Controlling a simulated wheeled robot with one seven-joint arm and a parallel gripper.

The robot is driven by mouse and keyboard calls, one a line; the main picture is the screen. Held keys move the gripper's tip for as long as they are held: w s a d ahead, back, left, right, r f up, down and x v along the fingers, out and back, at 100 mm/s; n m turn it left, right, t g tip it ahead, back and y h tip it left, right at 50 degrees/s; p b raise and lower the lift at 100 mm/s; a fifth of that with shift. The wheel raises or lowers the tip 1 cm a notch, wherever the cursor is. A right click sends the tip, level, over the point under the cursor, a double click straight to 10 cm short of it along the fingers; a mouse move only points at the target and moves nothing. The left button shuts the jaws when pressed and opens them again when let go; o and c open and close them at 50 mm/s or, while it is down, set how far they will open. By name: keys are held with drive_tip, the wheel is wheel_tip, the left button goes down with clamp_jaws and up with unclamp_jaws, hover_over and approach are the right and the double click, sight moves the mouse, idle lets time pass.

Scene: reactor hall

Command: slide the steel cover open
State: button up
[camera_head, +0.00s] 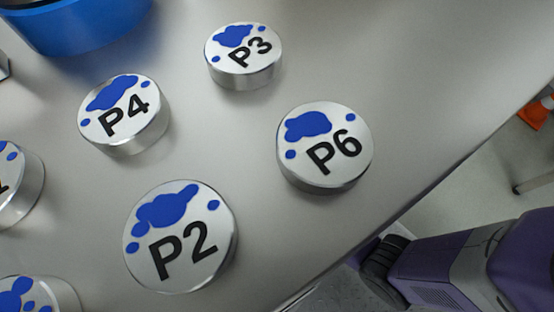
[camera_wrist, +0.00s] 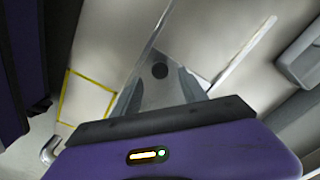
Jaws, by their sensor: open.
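My gripper (camera_wrist: 160,88) shows in the wrist view, its two fingers apart with nothing visible held between them. Beyond the fingers lies a grey metal plate (camera_wrist: 160,56) with a dark round spot (camera_wrist: 160,71); it looks like the steel cover. Pale straight strips run along its two sides. I cannot tell the gap between fingertips and plate. The gripper body hides the plate's near part. The head view shows neither cover nor gripper.
In the head view, a grey table carries several steel discs with blue blotches, among them P2 (camera_head: 180,238), P3 (camera_head: 243,56), P4 (camera_head: 124,115) and P6 (camera_head: 325,148). A blue round object (camera_head: 75,25) stands at the top left. A yellow outline (camera_wrist: 64,97) shows in the wrist view.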

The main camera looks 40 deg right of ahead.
wheel_tip(320, 180, down, 4)
drive_tip(key=shift+f+b, duration=0.1)
drive_tip(key=shift+b, duration=0.85)
drive_tip(key=shift+c, duration=0.2)
clamp_jaws()
drive_tip(key=shift+a, duration=0.1)
idle(0.5)
